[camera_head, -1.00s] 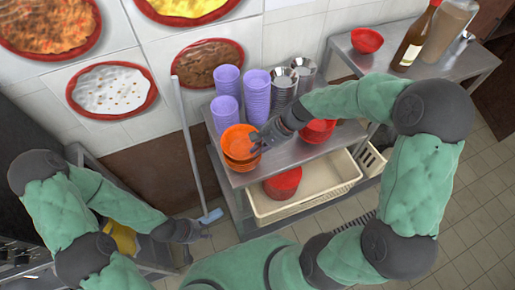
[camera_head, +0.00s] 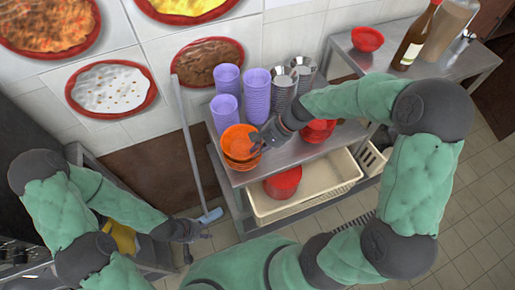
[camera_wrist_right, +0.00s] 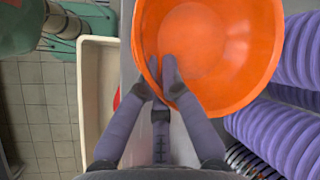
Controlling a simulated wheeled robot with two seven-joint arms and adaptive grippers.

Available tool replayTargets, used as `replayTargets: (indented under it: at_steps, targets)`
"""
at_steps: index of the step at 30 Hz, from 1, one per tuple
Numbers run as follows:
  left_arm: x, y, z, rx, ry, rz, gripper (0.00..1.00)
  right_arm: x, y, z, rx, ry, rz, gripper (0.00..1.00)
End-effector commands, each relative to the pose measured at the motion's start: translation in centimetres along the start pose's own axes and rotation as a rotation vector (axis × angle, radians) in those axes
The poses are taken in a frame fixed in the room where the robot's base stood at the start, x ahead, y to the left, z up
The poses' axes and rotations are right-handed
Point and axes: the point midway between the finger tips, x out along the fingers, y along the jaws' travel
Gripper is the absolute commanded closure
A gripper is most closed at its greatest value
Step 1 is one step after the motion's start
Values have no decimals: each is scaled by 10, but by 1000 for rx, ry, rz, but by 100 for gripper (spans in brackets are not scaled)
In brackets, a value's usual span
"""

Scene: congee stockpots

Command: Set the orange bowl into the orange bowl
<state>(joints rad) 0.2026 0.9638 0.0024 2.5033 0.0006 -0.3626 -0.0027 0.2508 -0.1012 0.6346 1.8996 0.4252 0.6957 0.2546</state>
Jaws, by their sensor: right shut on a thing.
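An orange bowl (camera_head: 237,139) is at the front left of the metal shelf, its open side up. Another orange bowl (camera_head: 240,163) shows just below it; whether the two touch is unclear. My right gripper (camera_head: 258,138) is shut on the upper orange bowl at its right rim. In the right wrist view the fingers (camera_wrist_right: 162,72) pinch the near rim of the orange bowl (camera_wrist_right: 225,45), which hides whatever is under it. My left gripper (camera_head: 196,237) is low at the left, away from the bowls; its jaws are too small to judge.
Purple cup stacks (camera_head: 257,93) and metal bowl stacks (camera_head: 283,82) stand close behind the orange bowls. Red bowls (camera_head: 318,130) sit to the right, under my right arm. A cream bin (camera_head: 315,197) with a red stack (camera_head: 283,184) is on the lower shelf. A pole leans left of the shelf.

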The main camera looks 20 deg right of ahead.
Motion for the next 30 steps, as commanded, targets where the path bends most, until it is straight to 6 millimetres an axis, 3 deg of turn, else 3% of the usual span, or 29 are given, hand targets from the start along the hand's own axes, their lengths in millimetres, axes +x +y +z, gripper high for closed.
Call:
replayTargets:
  at_steps: [1, 3, 4, 5, 17, 23, 30]
  targets:
    - [0, 0, 0, 0, 0, 0, 60, 0, 0, 0, 0, 0, 0, 100]
    - [0, 0, 0, 0, 0, 0, 60, 0, 0, 0, 0, 0, 0, 76]
    - [0, 0, 0, 0, 0, 0, 60, 0, 0, 0, 0, 0, 0, 68]
    - [0, 0, 0, 0, 0, 0, 60, 0, 0, 0, 0, 0, 0, 66]
    - [0, 0, 0, 0, 0, 0, 60, -5, 0, 0, 0, 1, -1, 66]
    - [0, 0, 0, 0, 0, 0, 60, -34, -1, -1, -1, 4, -2, 66]
    - [0, 0, 0, 0, 0, 0, 60, -82, -1, -1, -1, 4, -2, 66]
